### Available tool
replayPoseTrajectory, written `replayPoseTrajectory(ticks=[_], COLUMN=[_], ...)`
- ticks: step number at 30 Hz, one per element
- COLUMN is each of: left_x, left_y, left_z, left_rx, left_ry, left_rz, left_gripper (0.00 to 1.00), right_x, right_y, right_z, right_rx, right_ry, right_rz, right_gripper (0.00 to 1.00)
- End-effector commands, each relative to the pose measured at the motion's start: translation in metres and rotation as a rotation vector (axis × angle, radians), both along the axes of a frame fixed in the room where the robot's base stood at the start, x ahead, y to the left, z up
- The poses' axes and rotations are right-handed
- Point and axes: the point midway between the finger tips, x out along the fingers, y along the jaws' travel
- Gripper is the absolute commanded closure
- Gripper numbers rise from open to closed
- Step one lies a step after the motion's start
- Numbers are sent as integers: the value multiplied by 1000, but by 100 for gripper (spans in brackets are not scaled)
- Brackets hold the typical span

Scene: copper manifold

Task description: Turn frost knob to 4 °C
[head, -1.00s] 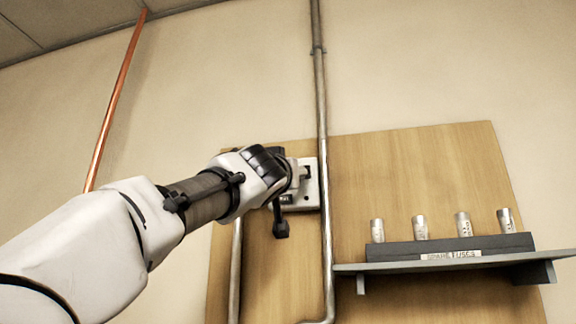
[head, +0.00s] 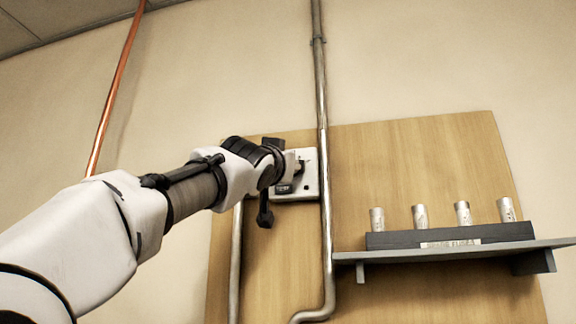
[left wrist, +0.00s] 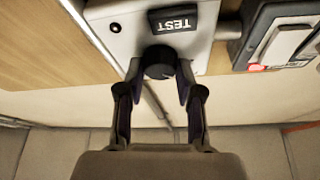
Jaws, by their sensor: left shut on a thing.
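A round black knob (left wrist: 158,61) sits on a pale box (left wrist: 115,57) in the left wrist view, beside a black label reading TEST, seen upside down. The fingers of my left gripper (left wrist: 160,78) lie on both sides of the knob and are shut on it. In the head view the pale box (head: 311,180) is on the wooden board, and my left gripper (head: 286,168) reaches it from the left, hiding the knob and much of the box front. No temperature marks can be read. My right gripper is not in view.
A grey vertical pipe (head: 321,90) runs close along the right of the box. A shelf (head: 450,250) with several silver cylinders in a dark rack (head: 385,240) juts out at the right. A copper pipe (head: 116,90) is on the wall at left. A dark-framed unit (left wrist: 247,45) is near the knob.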

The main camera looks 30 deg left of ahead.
Motion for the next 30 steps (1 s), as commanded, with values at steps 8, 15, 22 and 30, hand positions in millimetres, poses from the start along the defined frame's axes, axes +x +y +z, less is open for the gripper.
replayPoseTrajectory(ticks=[8,15,22,30], left_x=[0,0,0,0], left_y=[2,2,2,2], left_z=[0,0,0,0], left_rx=[170,267,294,294], left_ry=[45,71,77,77], left_rz=[-1,1,2,2], left_gripper=[99,99,99,99], right_x=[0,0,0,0], right_y=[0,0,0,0], right_z=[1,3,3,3], right_rx=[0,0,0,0], right_ry=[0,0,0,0], right_rz=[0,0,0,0], right_gripper=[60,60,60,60])
